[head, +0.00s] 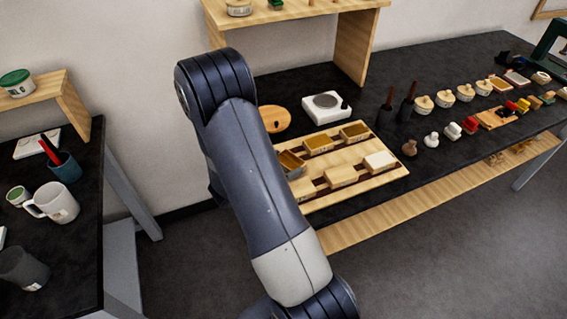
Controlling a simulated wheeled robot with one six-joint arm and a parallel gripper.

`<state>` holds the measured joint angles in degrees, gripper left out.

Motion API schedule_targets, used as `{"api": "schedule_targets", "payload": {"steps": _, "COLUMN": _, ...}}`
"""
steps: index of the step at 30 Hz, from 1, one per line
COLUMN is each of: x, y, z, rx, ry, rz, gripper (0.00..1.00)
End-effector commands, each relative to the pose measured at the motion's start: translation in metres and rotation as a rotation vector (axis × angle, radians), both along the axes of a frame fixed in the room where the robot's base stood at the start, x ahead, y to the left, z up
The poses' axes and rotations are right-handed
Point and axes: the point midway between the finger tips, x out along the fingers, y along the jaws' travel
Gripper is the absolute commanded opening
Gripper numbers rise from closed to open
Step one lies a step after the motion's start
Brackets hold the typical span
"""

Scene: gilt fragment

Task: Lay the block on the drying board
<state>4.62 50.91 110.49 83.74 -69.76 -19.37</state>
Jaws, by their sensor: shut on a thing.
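A pale wooden board (393,177) with dark slots, probably the drying board, lies on the black bench. My gripper is hidden behind my arm. I cannot tell which block the task means.
A white device with a round plate (326,106) and a round wooden lid (274,119) stand behind the board. Dark-handled tools (406,103), jars and stamps crowd the bench to the right. A mug (53,202) stands on the left bench; a floor gap separates the benches.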

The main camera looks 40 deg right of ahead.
Motion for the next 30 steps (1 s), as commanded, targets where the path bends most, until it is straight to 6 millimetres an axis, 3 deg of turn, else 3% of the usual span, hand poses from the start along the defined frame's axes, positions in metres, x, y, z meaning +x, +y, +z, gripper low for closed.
{"api": "schedule_targets", "payload": {"steps": 4, "x": 0.0, "y": 0.0, "z": -0.007, "rx": 0.0, "ry": 0.0, "rz": 0.0, "gripper": 0.55}}
{"api": "schedule_targets", "payload": {"steps": 5, "x": 0.0, "y": 0.0, "z": -0.007, "rx": 0.001, "ry": 0.0, "rz": 0.0, "gripper": 0.79}}
{"api": "schedule_targets", "payload": {"steps": 8, "x": 0.0, "y": 0.0, "z": -0.007, "rx": 0.003, "ry": 0.001, "rz": -0.001, "gripper": 0.87}}
{"api": "schedule_targets", "payload": {"steps": 15, "x": -0.001, "y": 0.0, "z": -0.008, "rx": 0.008, "ry": 0.003, "rz": -0.002, "gripper": 0.87}}
{"api": "schedule_targets", "payload": {"steps": 20, "x": -0.002, "y": 0.001, "z": 0.002, "rx": 0.008, "ry": 0.003, "rz": -0.002, "gripper": 0.87}}
{"api": "schedule_targets", "payload": {"steps": 30, "x": -0.008, "y": 0.061, "z": 0.019, "rx": 0.002, "ry": 0.0, "rz": 0.006, "gripper": 0.87}}
